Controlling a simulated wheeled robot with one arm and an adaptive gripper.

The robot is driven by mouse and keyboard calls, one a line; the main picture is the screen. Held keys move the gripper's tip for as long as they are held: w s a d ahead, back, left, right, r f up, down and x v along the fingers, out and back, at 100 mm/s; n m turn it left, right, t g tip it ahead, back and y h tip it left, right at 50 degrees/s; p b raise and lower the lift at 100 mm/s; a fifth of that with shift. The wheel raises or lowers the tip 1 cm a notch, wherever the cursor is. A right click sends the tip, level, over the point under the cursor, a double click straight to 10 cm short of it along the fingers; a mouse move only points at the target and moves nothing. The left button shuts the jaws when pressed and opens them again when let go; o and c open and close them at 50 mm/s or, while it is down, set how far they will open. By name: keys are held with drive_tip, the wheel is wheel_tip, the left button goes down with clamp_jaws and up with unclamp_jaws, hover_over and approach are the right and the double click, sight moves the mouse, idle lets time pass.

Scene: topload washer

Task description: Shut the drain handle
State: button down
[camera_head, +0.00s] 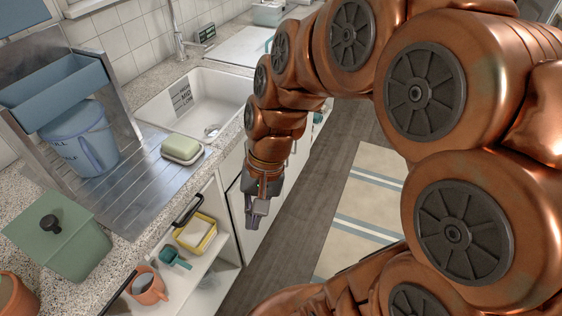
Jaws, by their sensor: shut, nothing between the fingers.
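My copper-coloured arm reaches in from the right and bends down in front of the counter. My gripper (254,220) points down, shut and empty, beside the cabinet fronts and apart from the sink. A black handle (187,211) shows at the counter's front edge, left of my gripper. No part is plainly marked as the drain handle, so I cannot tell which one it is or how it is set.
A blue lettered bucket (82,140) stands below a blue tray (58,92) on the drainboard. A soap dish (182,150) sits by the sink. A green lidded box (62,238) is front left. An open shelf holds a yellow tray (190,247) and mug (148,287).

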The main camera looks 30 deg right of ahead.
drive_tip(key=w+d+f+m+t+y+b, duration=0.2)
drive_tip(key=w+d+f+m, duration=0.2)
drive_tip(key=w+d+m, duration=0.25)
drive_tip(key=w+d+f+m+t+y+b, duration=0.25)
drive_tip(key=w+d+f+m, duration=0.2)
drive_tip(key=w, duration=0.35)
drive_tip(key=w+d+f+m+t+h+b, duration=0.1)
drive_tip(key=w+d+f+m+t, duration=0.2)
drive_tip(key=d+m, duration=0.5)
drive_tip(key=d+f+m+t+h+b, duration=0.2)
drive_tip(key=d+f+m, duration=0.25)
drive_tip(key=d, duration=0.85)
drive_tip(key=w+a+r+x, duration=0.1)
drive_tip(key=r+x, duration=0.1)
drive_tip(key=x, duration=1.1)
drive_tip(key=shift+w+r+p, duration=0.15)
drive_tip(key=shift+w+p, duration=0.15)
drive_tip(key=shift+p, duration=0.05)
